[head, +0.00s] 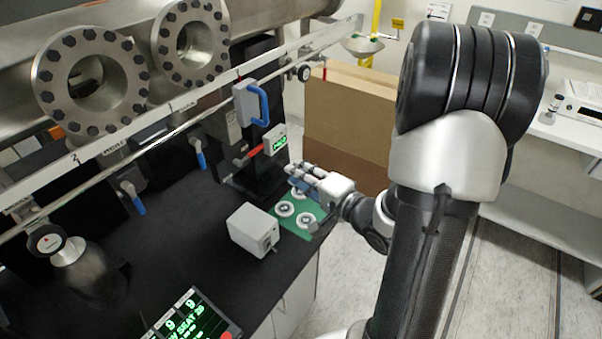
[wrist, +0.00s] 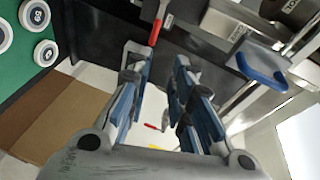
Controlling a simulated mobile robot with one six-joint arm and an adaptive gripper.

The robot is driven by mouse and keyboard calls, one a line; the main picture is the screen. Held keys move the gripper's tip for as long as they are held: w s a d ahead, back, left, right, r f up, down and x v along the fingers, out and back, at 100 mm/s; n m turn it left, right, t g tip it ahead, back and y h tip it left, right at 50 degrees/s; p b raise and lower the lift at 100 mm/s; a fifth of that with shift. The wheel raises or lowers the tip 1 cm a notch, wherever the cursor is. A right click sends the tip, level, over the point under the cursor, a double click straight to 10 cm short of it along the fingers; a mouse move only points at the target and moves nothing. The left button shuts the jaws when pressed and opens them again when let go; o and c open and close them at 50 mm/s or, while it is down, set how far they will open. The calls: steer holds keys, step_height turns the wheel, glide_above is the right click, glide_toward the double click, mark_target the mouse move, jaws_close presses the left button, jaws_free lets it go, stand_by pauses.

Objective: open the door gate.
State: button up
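A grey block with a blue D-shaped handle (head: 262,104) is mounted on the rail at the upper middle of the head view. The blue handle also shows at the right of the wrist view (wrist: 264,77). A red lever (head: 250,156) sits below it beside a small green-lit display; the red lever also shows at the top of the wrist view (wrist: 155,32). I cannot tell for certain which is the door gate's. My gripper (head: 299,174) is open and empty, over the bench's right edge, below and right of both. Its parted fingers show in the wrist view (wrist: 160,66).
A green mat (head: 290,233) with white discs lies under my gripper. A grey box (head: 253,230) stands left of it. Large metal flanges (head: 90,82) are above. A cardboard box (head: 345,110) stands behind the bench.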

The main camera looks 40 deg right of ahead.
step_height(320, 180, up, 10)
stand_by(0.6)
stand_by(0.4)
